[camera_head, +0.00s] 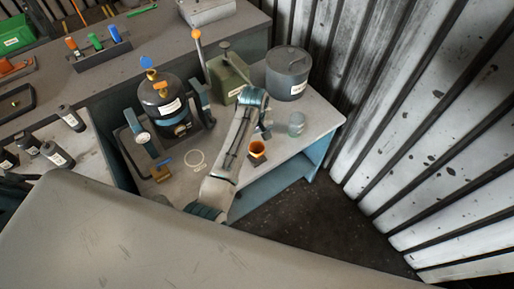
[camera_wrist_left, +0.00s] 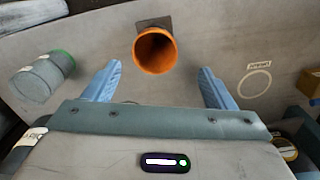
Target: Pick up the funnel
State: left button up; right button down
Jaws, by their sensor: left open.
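The funnel (camera_head: 257,148) is orange and stands near the front edge of the grey bench, on a dark patch. In the left wrist view the funnel (camera_wrist_left: 155,52) shows its round open mouth, ahead of and between the fingertips. My left gripper (camera_head: 266,128) hangs just behind the funnel in the head view, partly hidden by its own wrist. In the left wrist view the left gripper (camera_wrist_left: 160,68) has its two blue fingers wide apart with nothing between them. No contact with the funnel shows. My right gripper is in neither view.
A translucent jar (camera_head: 296,125) stands right of the funnel. A white ring marking (camera_head: 195,159) lies to its left. A grey canister (camera_head: 288,73), a green can (camera_head: 229,77) and a black blower-like unit (camera_head: 163,104) stand behind. Bare bench surrounds the funnel.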

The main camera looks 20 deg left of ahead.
aim_at(257, 147)
pick_arm(q)
jog(key=shift+f, duration=0.6)
jog(key=shift+w+f, duration=0.1)
jog(key=shift+f, duration=0.15)
jog(key=f, duration=0.1)
jog(key=f+p, duration=0.2)
jog(key=f, duration=0.1)
jog(key=shift+d, duration=0.35)
jog(key=shift+f, duration=0.65)
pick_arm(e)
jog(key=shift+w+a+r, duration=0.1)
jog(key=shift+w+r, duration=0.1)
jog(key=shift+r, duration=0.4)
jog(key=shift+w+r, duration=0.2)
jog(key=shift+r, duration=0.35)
pick_arm(q)
jog(key=c, duration=0.8)
